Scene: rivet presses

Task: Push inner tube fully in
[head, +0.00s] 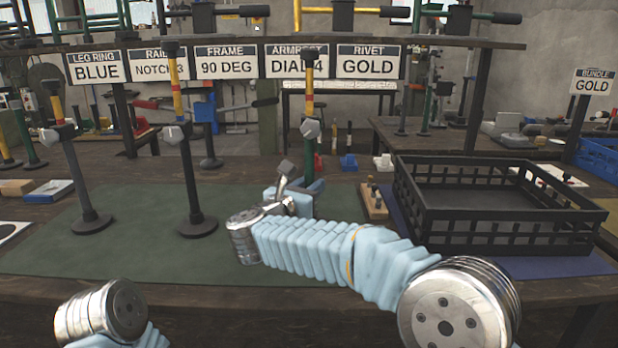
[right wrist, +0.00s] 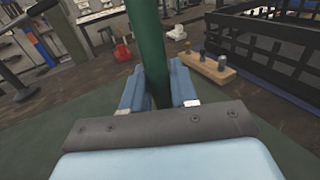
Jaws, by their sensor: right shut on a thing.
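Three upright stands line the green mat. The third stand has a green outer tube (head: 308,162), with a yellow and red inner tube (head: 310,90) rising above a grey clamp knob (head: 310,129). My right gripper (head: 304,188) is shut around the lower green tube; in the right wrist view the green tube (right wrist: 146,50) stands between my blue fingers (right wrist: 160,92). The tube's foot is hidden behind my gripper. My left gripper is not in view.
A black slatted crate (head: 500,233) stands on the right, beside a small wooden peg block (head: 374,200). A shelf with signs (head: 229,63) crosses behind the stand tops. The green mat (head: 130,240) is clear at front left.

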